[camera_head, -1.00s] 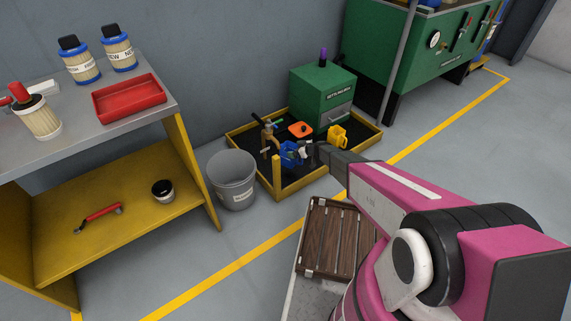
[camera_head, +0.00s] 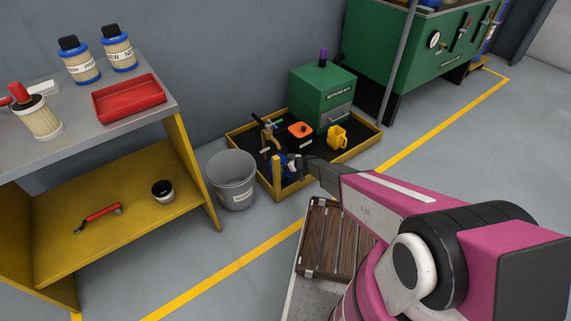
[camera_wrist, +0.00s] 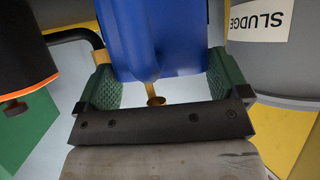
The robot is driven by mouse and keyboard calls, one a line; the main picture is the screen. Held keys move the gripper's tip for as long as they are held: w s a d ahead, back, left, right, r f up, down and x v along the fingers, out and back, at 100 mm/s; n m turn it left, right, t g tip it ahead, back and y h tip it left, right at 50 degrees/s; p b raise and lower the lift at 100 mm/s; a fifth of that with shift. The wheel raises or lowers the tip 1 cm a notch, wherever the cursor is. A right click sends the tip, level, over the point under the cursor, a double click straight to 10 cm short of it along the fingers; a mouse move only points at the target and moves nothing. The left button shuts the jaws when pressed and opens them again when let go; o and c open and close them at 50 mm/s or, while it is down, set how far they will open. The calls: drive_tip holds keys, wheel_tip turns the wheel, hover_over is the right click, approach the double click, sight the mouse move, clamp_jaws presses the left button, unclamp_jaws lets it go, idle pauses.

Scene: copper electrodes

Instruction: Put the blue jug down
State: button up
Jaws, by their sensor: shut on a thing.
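The blue jug (camera_head: 279,168) is over the front left part of the black yellow-rimmed tray (camera_head: 340,154), beside its corner post. My gripper (camera_head: 292,168) is shut on it. In the wrist view the jug (camera_wrist: 165,35) fills the space between the green finger pads of my gripper (camera_wrist: 163,82). The jug's lower part is hidden in the head view by the yellow post and tray rim, so I cannot tell whether it touches the tray floor.
A tap (camera_head: 267,134) stands behind the jug. A grey bucket (camera_head: 232,180) stands just left of the tray. A green box (camera_head: 321,98) stands at the back.

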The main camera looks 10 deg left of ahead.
drive_tip(key=o, duration=0.9)
drive_tip(key=shift+f, duration=0.1)
drive_tip(key=shift+c, duration=0.2)
drive_tip(key=shift+d+r, duration=0.15)
drive_tip(key=shift+r, duration=0.1)
drive_tip(key=v, duration=1.1)
drive_tip(key=shift+s+d+r, duration=0.15)
drive_tip(key=shift+s+d, duration=0.05)
drive_tip(key=shift+d, duration=0.1)
